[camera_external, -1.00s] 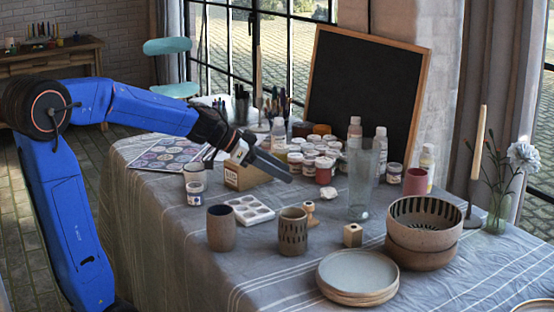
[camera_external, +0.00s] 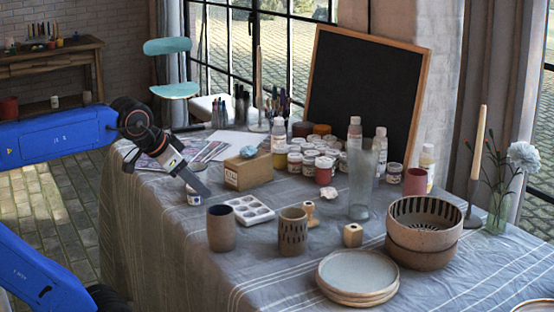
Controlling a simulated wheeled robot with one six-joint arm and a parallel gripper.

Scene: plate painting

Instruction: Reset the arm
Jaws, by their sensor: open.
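My gripper (camera_external: 197,182) is over the left end of the table, at the end of my blue arm that reaches in from the left edge. It is open, and I see nothing held in it. It points down and to the right, above and in front of a small white jar (camera_external: 194,197), which it partly hides. A cardboard box (camera_external: 250,171) stands to its right, apart from it. A brown cup (camera_external: 221,228) stands to the right and nearer the camera.
The cloth-covered table (camera_external: 150,235) holds a paint palette (camera_external: 248,210), a slotted cup (camera_external: 292,232), several paint jars, a tall glass (camera_external: 362,184), stacked plates (camera_external: 358,275) and bowls (camera_external: 424,230). A blackboard (camera_external: 365,95) stands behind. Floor left of the table is clear.

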